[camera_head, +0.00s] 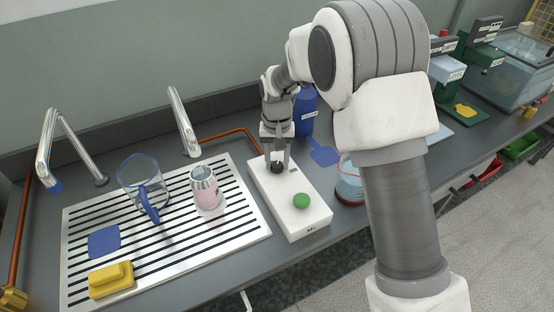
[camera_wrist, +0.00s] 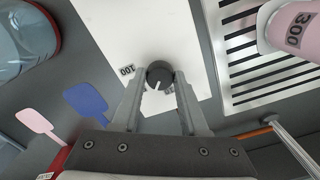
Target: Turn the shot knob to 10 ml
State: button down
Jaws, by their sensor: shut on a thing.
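A white dosing box (camera_head: 272,200) stands on the counter beside the drain tray. Its dark round shot knob (camera_head: 277,168) sits toward the far end, and a green button (camera_head: 301,201) toward the near end. My gripper (camera_head: 279,161) points down over the far end, with its fingers shut on the knob. In the wrist view the knob (camera_wrist: 159,72) lies between the two fingertips. Its white pointer line points down, slightly left in that picture.
A slotted drain tray (camera_head: 235,232) holds a clear jug (camera_head: 130,174), a pink cup (camera_head: 206,190) and a yellow sponge (camera_head: 110,280). A blue bottle (camera_head: 306,118) stands behind my gripper. A red-banded clear vessel (camera_head: 348,184) is right of the box.

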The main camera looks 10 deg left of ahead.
aim_at(277, 164)
jog(key=n, duration=0.4)
jog(key=shift+n+p, duration=0.3)
jog(key=shift+p, duration=0.1)
jog(key=shift+n+p, duration=0.3)
jog(key=shift+n, duration=1.6)
jog(key=shift+c, duration=2.2)
grip_release()
notch_tip(277, 164, up, 18)
jog(key=p, duration=0.2)
jog(key=shift+f, duration=0.25)
